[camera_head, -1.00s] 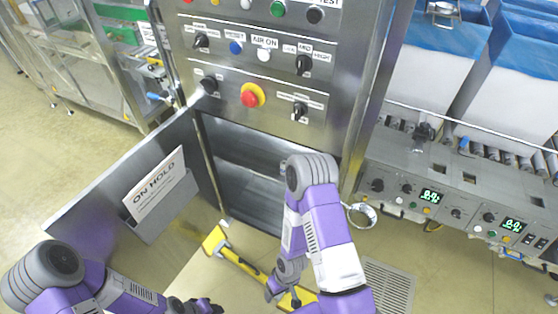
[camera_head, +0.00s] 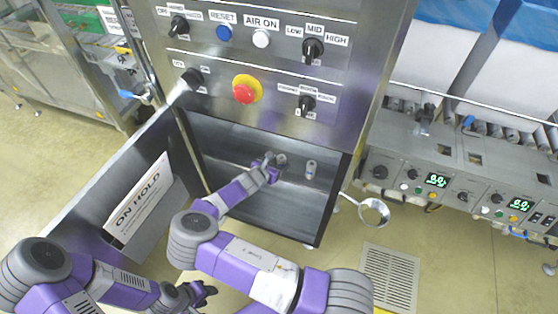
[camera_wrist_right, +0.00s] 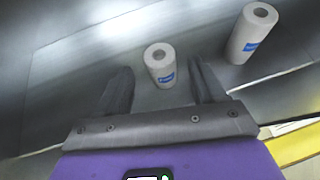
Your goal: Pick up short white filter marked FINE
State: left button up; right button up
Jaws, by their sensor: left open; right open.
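Two white cylindrical filters with blue labels stand in the open steel cabinet. In the right wrist view the shorter filter (camera_wrist_right: 162,66) is upright between and slightly beyond the fingertips of my right gripper (camera_wrist_right: 158,78). The gripper is open, and no grip on the filter shows. The taller filter (camera_wrist_right: 252,34) stands further right; one white filter (camera_head: 310,169) shows in the head view, right of my right gripper (camera_head: 268,166). The label words are too small to read. My left gripper (camera_head: 190,294) is open and empty, low in the head view outside the cabinet.
The cabinet door (camera_head: 115,195) with an ON HOLD sign (camera_head: 138,200) stands open on the left. The control panel with a red stop button (camera_head: 243,94) is above the opening. A roller conveyor unit (camera_head: 450,190) is at right.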

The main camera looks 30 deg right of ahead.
aim_at(284, 157)
jog(key=x, duration=0.2)
jog(key=b+x, duration=0.1)
jog(key=x, duration=0.1)
jog(key=b+x, duration=0.1)
jog(key=shift+w+d+r, duration=0.1)
jog(key=shift+w+d, duration=0.05)
jog(key=shift+d, duration=0.35)
jog(key=c, duration=1.1)
